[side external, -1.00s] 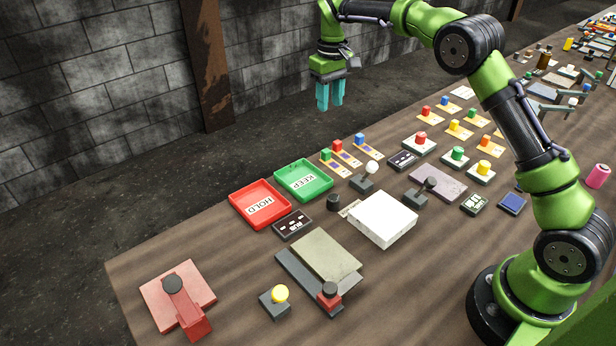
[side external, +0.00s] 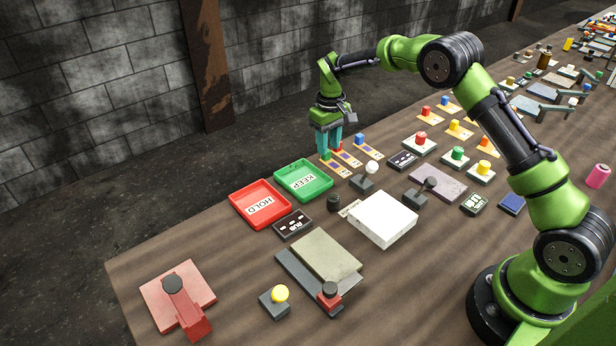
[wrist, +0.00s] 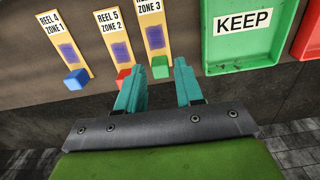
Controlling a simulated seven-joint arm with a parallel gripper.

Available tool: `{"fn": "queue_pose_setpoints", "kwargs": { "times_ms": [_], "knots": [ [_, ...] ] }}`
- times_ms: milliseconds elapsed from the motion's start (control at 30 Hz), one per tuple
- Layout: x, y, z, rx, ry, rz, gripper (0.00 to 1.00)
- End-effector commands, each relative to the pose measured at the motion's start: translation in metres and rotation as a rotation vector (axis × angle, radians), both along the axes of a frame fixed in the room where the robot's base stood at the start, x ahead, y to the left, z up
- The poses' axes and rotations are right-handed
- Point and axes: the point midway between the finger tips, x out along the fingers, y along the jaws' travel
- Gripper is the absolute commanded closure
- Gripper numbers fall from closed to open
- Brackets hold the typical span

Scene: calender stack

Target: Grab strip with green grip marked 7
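The strip with the green grip (wrist: 160,68) is a yellow strip (wrist: 167,52) with a purple patch. Its label reads "ZONE 3"; its upper line is cut off at the frame edge, so I cannot read the number. My gripper (wrist: 158,72) is open, with teal fingers on either side of the green grip in the wrist view. I cannot tell if they touch it. In the side view my gripper (side external: 330,156) is low over the strips and largely hides the green grip.
Beside it lie a strip with a red grip (wrist: 122,76), close to the left finger, and one with a blue grip (wrist: 76,79). The green KEEP tray (wrist: 219,57) is to the right. In the side view the red HOLD tray (side external: 243,219) lies beyond it.

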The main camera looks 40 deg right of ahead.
Motion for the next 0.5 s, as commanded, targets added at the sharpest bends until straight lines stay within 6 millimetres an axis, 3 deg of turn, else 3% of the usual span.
{"fn": "queue_pose_setpoints", "kwargs": {
  "times_ms": [200,500],
  "knots": [
    [0.000,-0.001,-0.029,0.001,0.001,0.000,0.64],
    [0.000,-0.001,-0.033,0.000,0.000,0.000,0.67]
  ]
}}
